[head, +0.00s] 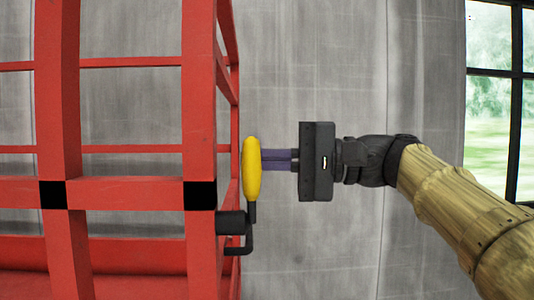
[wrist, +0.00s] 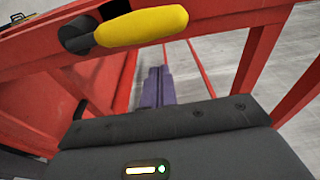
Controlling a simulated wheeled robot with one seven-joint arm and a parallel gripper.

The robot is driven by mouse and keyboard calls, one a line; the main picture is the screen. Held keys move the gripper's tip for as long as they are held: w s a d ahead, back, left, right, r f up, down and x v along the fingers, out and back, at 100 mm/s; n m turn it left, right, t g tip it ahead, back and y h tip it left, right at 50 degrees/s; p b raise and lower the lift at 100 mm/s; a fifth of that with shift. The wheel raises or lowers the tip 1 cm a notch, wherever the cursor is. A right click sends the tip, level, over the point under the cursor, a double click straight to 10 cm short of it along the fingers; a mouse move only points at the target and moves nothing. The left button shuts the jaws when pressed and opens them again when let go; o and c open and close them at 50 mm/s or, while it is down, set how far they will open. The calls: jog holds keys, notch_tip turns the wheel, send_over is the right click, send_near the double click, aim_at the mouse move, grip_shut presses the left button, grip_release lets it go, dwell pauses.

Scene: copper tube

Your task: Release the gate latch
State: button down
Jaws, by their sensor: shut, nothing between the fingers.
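The latch has a yellow handle (head: 251,169) on a bent black rod, joined to a black cylinder (head: 231,223) on the side of the red frame (head: 200,90). The handle stands upright in the head view. In the wrist view the yellow handle (wrist: 145,27) lies across the top, with its black pivot (wrist: 76,36) at the left. My gripper (head: 264,159) is shut and empty, its purple fingers pointing left at the handle's upper half. In the wrist view the fingertips (wrist: 157,71) show below the handle with a gap in the picture. I cannot tell whether they touch it.
The red frame has open bars and black bands (head: 199,195), and fills the left of the head view. A grey panelled wall (head: 330,60) stands behind. A window (head: 490,95) is at the right. The space right of the handle, around my gripper, looks clear.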

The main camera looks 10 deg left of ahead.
jog(key=w+d+b, duration=0.2)
jog(key=d+b, duration=0.1)
jog(key=d, duration=0.7)
jog(key=shift+w+f, duration=0.15)
